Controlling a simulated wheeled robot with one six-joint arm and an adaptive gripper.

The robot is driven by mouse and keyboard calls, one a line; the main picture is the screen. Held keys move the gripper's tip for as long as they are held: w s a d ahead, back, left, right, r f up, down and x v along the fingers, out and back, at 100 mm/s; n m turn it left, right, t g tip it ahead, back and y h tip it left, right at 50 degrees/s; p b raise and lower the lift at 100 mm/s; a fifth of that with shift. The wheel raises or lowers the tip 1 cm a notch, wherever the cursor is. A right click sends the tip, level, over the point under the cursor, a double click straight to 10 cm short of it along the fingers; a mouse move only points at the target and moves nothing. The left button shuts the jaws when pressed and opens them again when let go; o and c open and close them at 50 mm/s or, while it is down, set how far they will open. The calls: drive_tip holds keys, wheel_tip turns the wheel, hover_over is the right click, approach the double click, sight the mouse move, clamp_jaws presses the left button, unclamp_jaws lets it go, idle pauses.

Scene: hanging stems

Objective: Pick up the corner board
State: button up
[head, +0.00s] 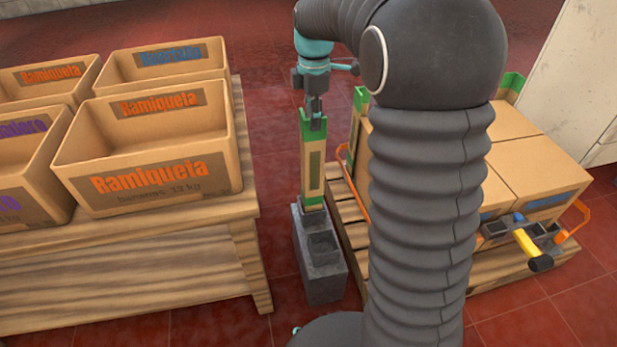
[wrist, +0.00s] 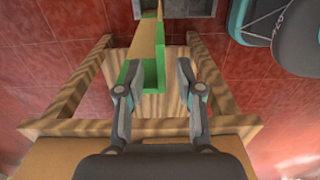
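The corner board (head: 313,160) is a tall, narrow tan angle with green ends. It stands upright in a grey block (head: 322,270) on the floor. My gripper (head: 315,108) is at the board's green top end, pointing down. In the wrist view, the board's green end (wrist: 157,75) lies between the two fingers of my gripper (wrist: 153,88). The left finger is close to the green end, and a gap shows between the board and the right finger. The fingers are apart and not closed on it. Whether the left finger touches the board cannot be told.
A wooden table (head: 130,270) with open banana boxes (head: 160,150) stands close on the left. On the right, a pallet (head: 480,300) holds cartons (head: 540,165), with a yellow-handled tool (head: 533,247) at its front. Red tiled floor lies between.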

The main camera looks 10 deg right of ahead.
sight(313, 139)
drive_tip(key=shift+f+b, duration=0.35)
drive_tip(key=shift+f, duration=3.3)
clamp_jaws()
